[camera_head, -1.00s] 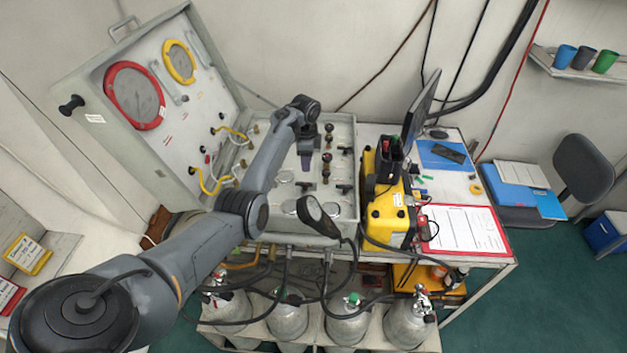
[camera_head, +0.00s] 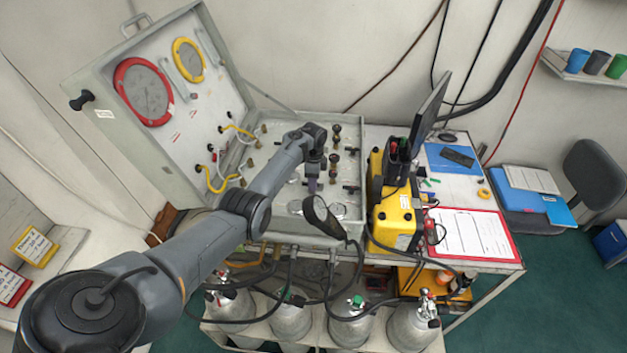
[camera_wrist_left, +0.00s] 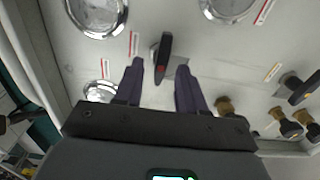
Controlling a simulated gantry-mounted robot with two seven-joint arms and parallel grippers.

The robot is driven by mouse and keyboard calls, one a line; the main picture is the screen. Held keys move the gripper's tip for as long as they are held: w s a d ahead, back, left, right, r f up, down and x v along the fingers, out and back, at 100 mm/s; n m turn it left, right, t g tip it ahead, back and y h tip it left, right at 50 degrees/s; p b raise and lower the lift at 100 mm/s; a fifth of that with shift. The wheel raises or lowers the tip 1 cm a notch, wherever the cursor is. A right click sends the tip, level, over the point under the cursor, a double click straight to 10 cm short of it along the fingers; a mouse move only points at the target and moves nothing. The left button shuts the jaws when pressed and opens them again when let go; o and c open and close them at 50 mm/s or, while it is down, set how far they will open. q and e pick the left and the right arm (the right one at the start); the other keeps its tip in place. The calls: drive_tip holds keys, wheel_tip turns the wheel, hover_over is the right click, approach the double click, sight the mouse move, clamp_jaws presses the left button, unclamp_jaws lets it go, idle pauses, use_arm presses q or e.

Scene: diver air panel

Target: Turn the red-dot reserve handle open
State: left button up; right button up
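The reserve handle (camera_wrist_left: 163,55) is a black lever with a red dot, on the light grey panel (camera_wrist_left: 215,65) in the left wrist view. It points roughly along the fingers' direction. My left gripper (camera_wrist_left: 160,82) is open, with its two dark purple fingers apart. The handle lies between and slightly beyond the fingertips, with visible gaps on both sides. I cannot tell how high the fingertips are above the panel. In the head view my left gripper (camera_head: 312,184) points down over the panel's middle, and the arm hides part of the panel. My right gripper is not in view.
Brass and black knobs (camera_wrist_left: 290,128) stand at right in the wrist view, and round gauges (camera_wrist_left: 97,15) lie around the handle. A black oval object (camera_head: 322,216) stands near the panel's front edge. A yellow case (camera_head: 394,215) stands right of the panel. The raised lid (camera_head: 180,150) is left.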

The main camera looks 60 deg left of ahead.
use_arm(q)
clamp_jaws()
drive_tip(key=shift+n, duration=0.3)
drive_tip(key=shift+r+n+p, duration=0.1)
drive_tip(key=shift+n+p, duration=0.45)
drive_tip(key=shift+n, duration=0.35)
drive_tip(key=n+p, duration=0.1)
drive_tip(key=n, duration=0.2)
drive_tip(key=shift+a+n, duration=0.1)
drive_tip(key=shift+n, duration=0.2)
drive_tip(key=n, duration=0.5)
drive_tip(key=shift+a, duration=0.1)
drive_tip(key=n, duration=0.3)
drive_tip(key=shift+a+n, duration=0.1)
drive_tip(key=shift+n, duration=0.2)
drive_tip(key=shift+a+n, duration=0.1)
drive_tip(key=shift+n, duration=1.3)
